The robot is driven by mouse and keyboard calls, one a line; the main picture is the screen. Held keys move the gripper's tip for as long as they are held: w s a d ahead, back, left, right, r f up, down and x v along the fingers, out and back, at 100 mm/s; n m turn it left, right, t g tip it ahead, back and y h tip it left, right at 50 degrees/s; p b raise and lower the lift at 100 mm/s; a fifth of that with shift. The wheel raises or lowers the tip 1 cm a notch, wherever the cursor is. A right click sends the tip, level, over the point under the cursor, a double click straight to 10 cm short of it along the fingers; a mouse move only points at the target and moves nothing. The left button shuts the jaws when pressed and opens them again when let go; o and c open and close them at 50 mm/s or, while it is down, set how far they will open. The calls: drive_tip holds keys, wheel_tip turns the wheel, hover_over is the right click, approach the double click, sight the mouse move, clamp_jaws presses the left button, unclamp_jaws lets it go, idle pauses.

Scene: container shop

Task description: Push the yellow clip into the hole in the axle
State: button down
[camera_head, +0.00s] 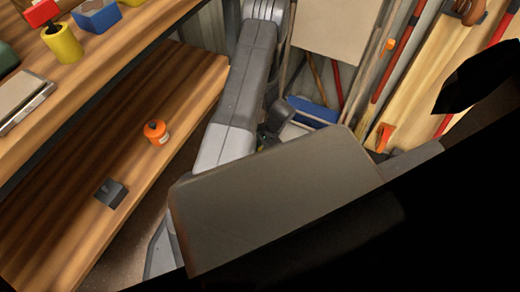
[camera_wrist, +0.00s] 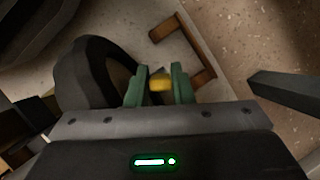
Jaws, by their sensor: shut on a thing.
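In the wrist view, my gripper (camera_wrist: 161,76) has two green fingers. They are shut on the yellow clip (camera_wrist: 160,86), which shows as a small yellow block between them. A thick black wheel (camera_wrist: 88,72) stands just left of the fingers, and its inner side faces them. A small dark shape sits just beyond the clip; I cannot tell whether it is the axle. The hole is not visible. I cannot tell whether the clip touches anything beyond the fingers. In the head view, the clip and axle cannot be made out.
A brown bracket-like bar (camera_wrist: 185,50) lies beyond the fingers, and a dark bar (camera_wrist: 290,95) is at the right. In the head view, a wooden shelf (camera_head: 180,80) holds an orange jar (camera_head: 156,132) and a dark box (camera_head: 111,193). Long-handled tools lean at the back.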

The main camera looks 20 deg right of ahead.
drive_tip(key=shift+f, duration=0.1)
drive_tip(key=c, duration=1.2)
unclamp_jaws()
drive_tip(key=shift+s+f, duration=0.1)
drive_tip(key=shift+r, duration=0.45)
drive_tip(key=r+p, duration=0.6)
drive_tip(key=shift+s+d+r+p, duration=0.2)
drive_tip(key=shift+d+r+p, duration=0.05)
drive_tip(key=shift+r+p, duration=0.15)
wheel_tip(320, 180, up, 9)
drive_tip(key=p, duration=0.6)
drive_tip(key=shift+s+d+f, duration=0.1)
drive_tip(key=shift+d+f, duration=0.05)
drive_tip(key=shift+f, duration=0.05)
drive_tip(key=shift+f, duration=0.2)
